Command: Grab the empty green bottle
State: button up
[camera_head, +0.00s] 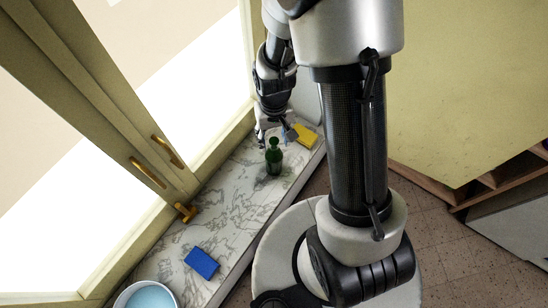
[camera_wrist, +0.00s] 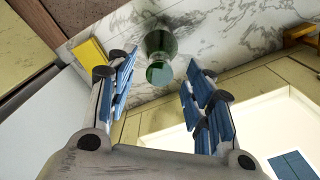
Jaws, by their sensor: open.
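The green bottle (camera_head: 274,157) stands upright on the marble sill in the head view. In the wrist view the bottle (camera_wrist: 159,50) appears beyond the fingertips, between the lines of the two fingers. My gripper (camera_head: 272,135) is just behind the bottle in the head view, and part of it is hidden by the bottle. In the wrist view my gripper (camera_wrist: 158,72) is open, with blue-padded fingers spread apart and nothing held. I cannot tell from these views how far the bottle is from the fingertips.
A yellow sponge (camera_head: 306,134) lies beside the gripper, and a blue sponge (camera_head: 202,263) lies nearer on the marble sill (camera_head: 190,228). A bowl with blue inside (camera_head: 147,297) sits at the sill's near end. The window frame with brass handles (camera_head: 186,211) borders the sill at left.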

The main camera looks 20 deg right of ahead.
aim_at(274, 157)
notch_tip(274, 157, down, 2)
jog(key=shift+f, duration=0.25)
jog(key=shift+c, duration=0.5)
grip_shut()
dwell(0.3)
